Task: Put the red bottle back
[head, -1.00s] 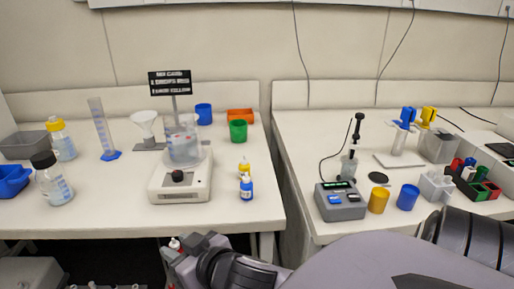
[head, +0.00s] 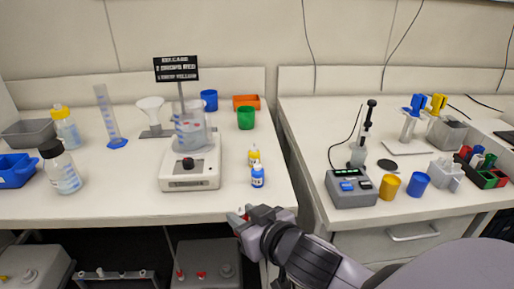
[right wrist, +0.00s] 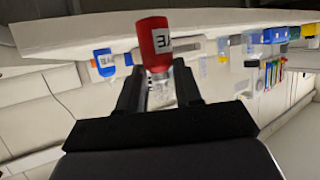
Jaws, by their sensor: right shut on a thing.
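My right gripper (head: 240,216) is at the front edge of the left table, in front of the small blue bottle (head: 257,176) and yellow bottle (head: 254,155). It is shut on the red bottle (right wrist: 155,42). In the right wrist view the red body with white lettering stands out beyond the fingers (right wrist: 158,88), and a clear part lies between them. In the head view only a small bit of red shows at the fingertips. The blue bottle also shows in the right wrist view (right wrist: 105,62), left of the red one. My left gripper is out of view.
A stirrer (head: 190,175) with a beaker stands left of the small bottles. A green cup (head: 246,118) and an orange tray (head: 246,102) are behind them. The table front around the blue bottle is clear. A gap separates the right table (head: 310,130).

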